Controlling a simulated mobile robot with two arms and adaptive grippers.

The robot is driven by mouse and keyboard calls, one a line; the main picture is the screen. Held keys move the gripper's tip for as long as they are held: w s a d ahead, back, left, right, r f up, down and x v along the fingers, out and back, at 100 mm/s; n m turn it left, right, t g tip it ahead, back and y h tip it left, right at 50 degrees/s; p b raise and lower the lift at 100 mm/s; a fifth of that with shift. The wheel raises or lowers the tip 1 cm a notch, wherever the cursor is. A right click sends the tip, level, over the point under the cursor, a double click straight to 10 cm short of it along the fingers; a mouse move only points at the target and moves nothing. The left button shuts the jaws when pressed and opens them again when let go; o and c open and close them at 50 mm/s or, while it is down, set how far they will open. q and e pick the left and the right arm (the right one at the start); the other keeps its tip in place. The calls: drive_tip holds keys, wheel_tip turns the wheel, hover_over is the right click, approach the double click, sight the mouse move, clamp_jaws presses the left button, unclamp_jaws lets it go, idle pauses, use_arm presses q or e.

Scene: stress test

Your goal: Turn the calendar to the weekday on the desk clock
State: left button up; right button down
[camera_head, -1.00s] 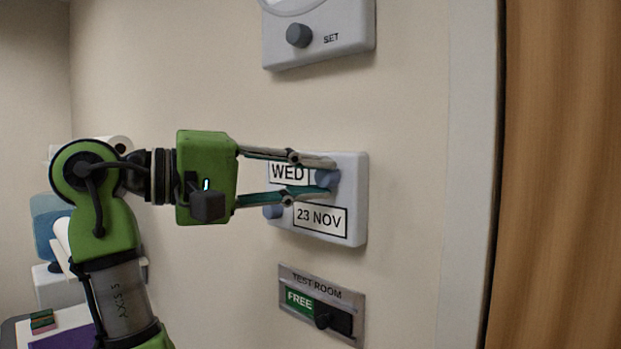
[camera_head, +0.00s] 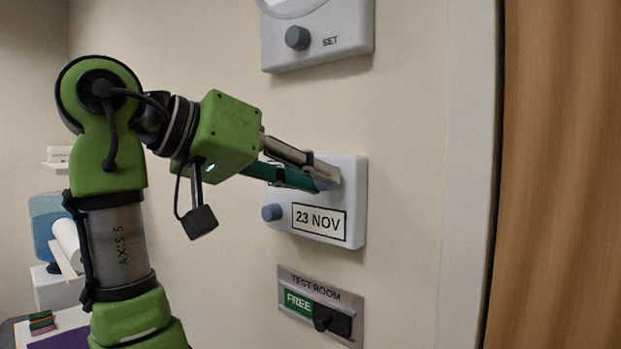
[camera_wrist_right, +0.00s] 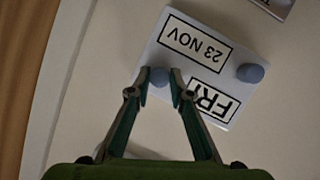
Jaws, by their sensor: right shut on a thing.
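The calendar (camera_head: 355,195) is a pale grey wall box with two blue-grey knobs. Its lower window (camera_head: 319,221) reads 23 NOV. In the wrist view the calendar (camera_wrist_right: 228,55) appears turned over, and its weekday window (camera_wrist_right: 212,101) reads FRI, partly behind a finger. My right gripper (camera_head: 326,179) is shut on the weekday knob (camera_wrist_right: 158,76), beside that window, and is tilted. In the head view its fingers cover the weekday. The other knob (camera_head: 271,212) is free, also in the wrist view (camera_wrist_right: 250,72). No desk clock is visible. My left gripper is out of view.
Above is a grey box with a SET knob (camera_head: 297,38). Below is a TEST ROOM sign (camera_head: 290,283) with a slider (camera_head: 323,318) at FREE. A wooden door (camera_head: 560,170) is at right. A desk with a purple mat (camera_head: 62,338) is at lower left.

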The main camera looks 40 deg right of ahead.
drive_tip(key=shift+m+t, duration=0.5)
drive_tip(key=shift+m, duration=0.4)
drive_tip(key=shift+r, duration=0.1)
drive_tip(key=c, duration=1.8)
unclamp_jaws()
wheel_tip(320, 180, up, 10)
drive_tip(key=shift+f, duration=0.1)
